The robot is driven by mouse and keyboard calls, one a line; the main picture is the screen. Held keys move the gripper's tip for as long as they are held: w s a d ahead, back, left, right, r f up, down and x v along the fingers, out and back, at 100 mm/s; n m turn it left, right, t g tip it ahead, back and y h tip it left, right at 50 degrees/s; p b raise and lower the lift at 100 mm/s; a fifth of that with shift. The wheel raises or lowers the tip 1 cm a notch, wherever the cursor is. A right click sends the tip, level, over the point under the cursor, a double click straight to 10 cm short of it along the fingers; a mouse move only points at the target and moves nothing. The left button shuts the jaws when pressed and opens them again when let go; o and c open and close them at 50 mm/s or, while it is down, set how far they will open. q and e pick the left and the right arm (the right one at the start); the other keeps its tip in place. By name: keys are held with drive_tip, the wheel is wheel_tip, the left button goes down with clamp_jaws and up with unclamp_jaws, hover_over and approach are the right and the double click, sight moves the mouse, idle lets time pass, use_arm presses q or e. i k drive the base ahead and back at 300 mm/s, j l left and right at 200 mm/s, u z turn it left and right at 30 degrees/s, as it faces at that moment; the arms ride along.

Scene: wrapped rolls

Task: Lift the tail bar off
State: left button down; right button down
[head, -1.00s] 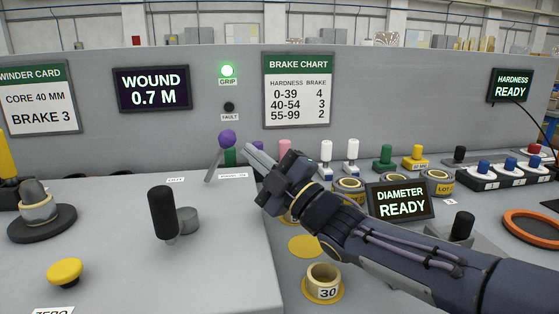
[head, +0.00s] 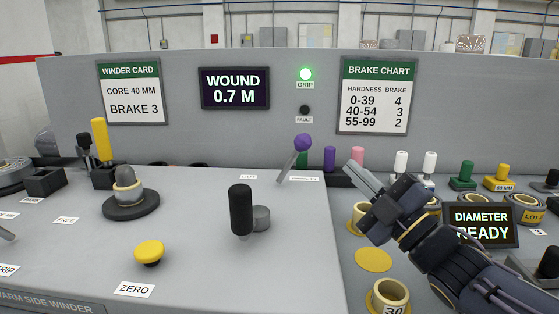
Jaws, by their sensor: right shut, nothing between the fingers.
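A grey lever with a purple ball knob (head: 302,142) leans to the right at the back of the winder top, with small white labels beside its foot. Their print is too small to read, so I cannot tell for sure whether this lever is the tail bar. My right gripper (head: 354,172) is shut and empty, to the right of the lever and apart from it. It points up and left, with its arm coming from the lower right. My left gripper is not in view.
A black upright handle (head: 241,210), a yellow button (head: 149,252) and a roll on a black spindle (head: 127,192) stand on the winder top. A DIAMETER display (head: 481,225), cores and several coloured pegs stand at right. The green GRIP light (head: 305,74) is lit.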

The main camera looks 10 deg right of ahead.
sight(99, 125)
drive_tip(key=k, duration=1)
